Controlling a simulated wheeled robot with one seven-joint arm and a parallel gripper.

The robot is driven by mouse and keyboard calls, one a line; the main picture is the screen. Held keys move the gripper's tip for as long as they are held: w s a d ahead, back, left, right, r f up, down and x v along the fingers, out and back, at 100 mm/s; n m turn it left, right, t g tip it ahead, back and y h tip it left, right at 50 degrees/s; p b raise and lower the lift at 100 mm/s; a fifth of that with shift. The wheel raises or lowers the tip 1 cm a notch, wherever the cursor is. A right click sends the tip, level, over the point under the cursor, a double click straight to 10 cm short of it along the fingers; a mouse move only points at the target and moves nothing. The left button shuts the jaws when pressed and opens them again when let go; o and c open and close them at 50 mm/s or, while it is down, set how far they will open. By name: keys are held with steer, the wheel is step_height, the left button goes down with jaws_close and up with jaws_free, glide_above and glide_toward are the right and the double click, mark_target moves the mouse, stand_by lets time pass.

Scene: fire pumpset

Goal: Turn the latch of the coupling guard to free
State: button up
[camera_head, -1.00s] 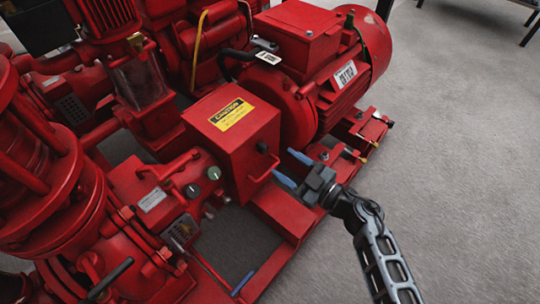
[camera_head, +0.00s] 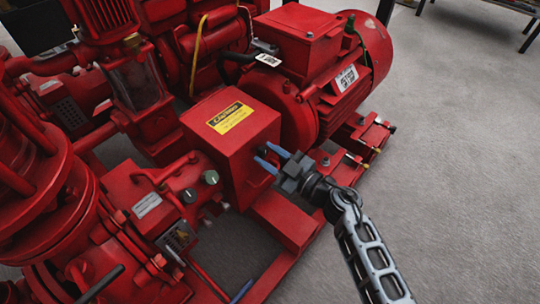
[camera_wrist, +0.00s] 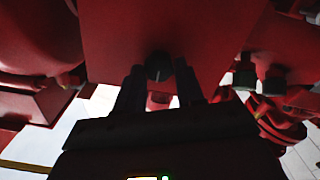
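The coupling guard (camera_head: 216,140) is a red box with a yellow caution label, in the middle of the head view. My gripper (camera_head: 270,156) is at the guard's right face, its two blue fingers apart. In the wrist view, the guard's face (camera_wrist: 150,30) fills the upper middle. A dark round knob (camera_wrist: 158,66), which looks like the latch, sits low on that face. My fingers (camera_wrist: 158,80) stand on either side of it, with a visible gap on each side. In the head view the fingers cover this area, so the knob cannot be made out there.
A red motor (camera_head: 335,75) stands just behind the guard. The red base frame (camera_head: 280,220) runs below my gripper. Grey floor (camera_head: 460,150) is free on the right.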

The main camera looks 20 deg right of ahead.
steer(key=c, duration=0.6)
steer(key=shift+c, duration=0.2)
steer(key=shift+n+p, duration=0.65)
steer(key=shift+n, duration=0.35)
steer(key=n+p, duration=0.1)
steer(key=n, duration=0.2)
steer(key=shift+s+a+n, duration=0.1)
steer(key=shift+n, duration=0.2)
steer(key=n, duration=0.6)
steer(key=shift+f, duration=0.3)
steer(key=n+b, duration=0.1)
steer(key=n, duration=0.5)
steer(key=shift+f+b, duration=0.1)
steer(key=shift+b, duration=0.25)
steer(key=shift+n, duration=0.3)
